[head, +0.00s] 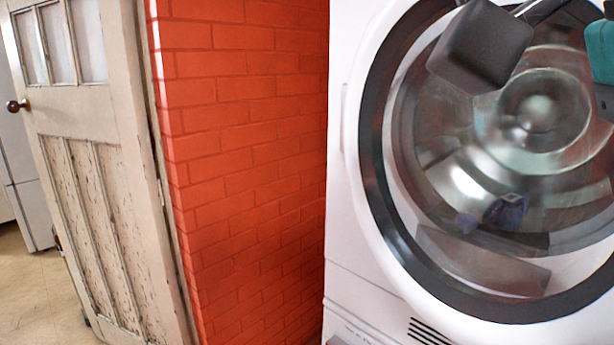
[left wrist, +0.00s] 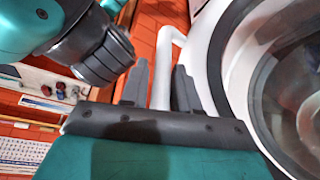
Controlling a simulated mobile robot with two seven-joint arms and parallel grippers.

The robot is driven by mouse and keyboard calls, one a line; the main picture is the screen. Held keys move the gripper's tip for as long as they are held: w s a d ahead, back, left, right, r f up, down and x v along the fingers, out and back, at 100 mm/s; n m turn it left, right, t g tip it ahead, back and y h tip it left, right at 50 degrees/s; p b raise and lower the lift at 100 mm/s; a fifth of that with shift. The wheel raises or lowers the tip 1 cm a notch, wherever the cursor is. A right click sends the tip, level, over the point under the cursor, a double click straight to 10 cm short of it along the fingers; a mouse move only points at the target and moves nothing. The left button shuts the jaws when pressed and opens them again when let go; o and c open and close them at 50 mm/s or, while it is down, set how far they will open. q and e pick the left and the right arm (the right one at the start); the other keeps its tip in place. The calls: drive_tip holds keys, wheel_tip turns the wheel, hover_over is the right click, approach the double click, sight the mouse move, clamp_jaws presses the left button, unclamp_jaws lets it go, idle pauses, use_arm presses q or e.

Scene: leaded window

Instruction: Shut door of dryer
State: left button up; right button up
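The white dryer (head: 345,200) fills the right of the head view. Its round door (head: 372,170) has a dark rim and clear glass, with the drum showing through. I cannot tell whether the door is fully shut. The left wrist view shows the door's white and dark rim (left wrist: 222,60) at the right. My left gripper (left wrist: 160,70) is open, with its two dark fingers apart. A white bar-like part (left wrist: 160,60) shows between or behind them; contact is not clear. My right gripper cannot be made out.
An orange brick wall (head: 250,150) stands left of the dryer. A worn cream panelled door (head: 95,160) with a dark knob is further left. Pale floor (head: 30,285) is clear at the lower left. Dark and teal parts of mine cover the dryer's upper right.

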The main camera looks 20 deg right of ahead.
use_arm(q)
drive_tip(key=shift+o, duration=1.4)
drive_tip(key=shift+s, duration=0.2)
drive_tip(key=shift+w, duration=0.1)
drive_tip(key=shift+r, duration=0.1)
drive_tip(key=shift+w+a+r, duration=0.1)
drive_tip(key=shift+w+r, duration=0.05)
drive_tip(key=shift+r, duration=0.2)
drive_tip(key=v, duration=0.6)
drive_tip(key=shift+r+p, duration=0.3)
drive_tip(key=shift+a, duration=0.1)
